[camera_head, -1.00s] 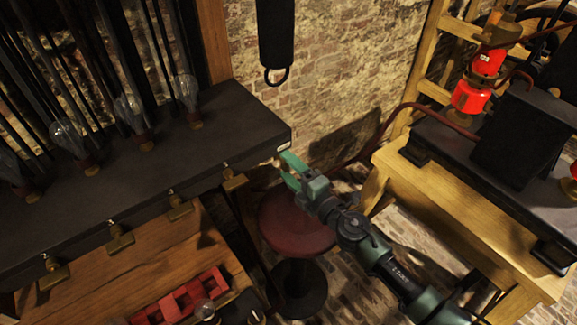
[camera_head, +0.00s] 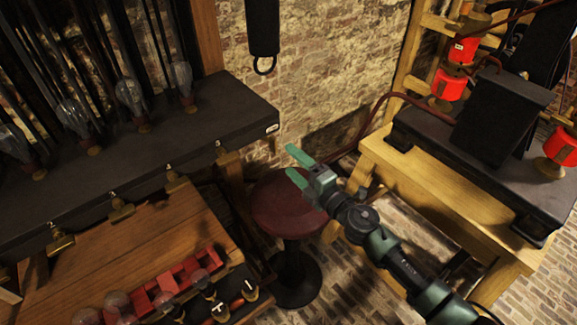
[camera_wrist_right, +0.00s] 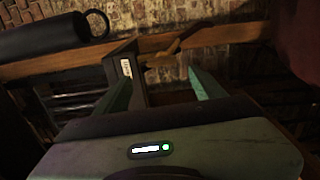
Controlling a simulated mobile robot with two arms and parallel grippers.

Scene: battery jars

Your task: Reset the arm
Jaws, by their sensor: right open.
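My right gripper (camera_head: 297,166) has green fingers spread apart and empty. In the head view it hangs in the air above the round dark red stool (camera_head: 284,203), to the right of the black shelf's end. In the right wrist view the open fingers (camera_wrist_right: 165,88) show with nothing between them. The labelled end of the black shelf (camera_wrist_right: 122,72) appears beyond the left finger. My left gripper is not in view.
The black shelf (camera_head: 130,168) carries several glass bulbs. Below it is a wooden bench (camera_head: 130,250) with a red rack (camera_head: 186,275). At right, a wooden table (camera_head: 430,180) holds a black box (camera_head: 500,115) and red jars (camera_head: 447,85). Brick floor lies between.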

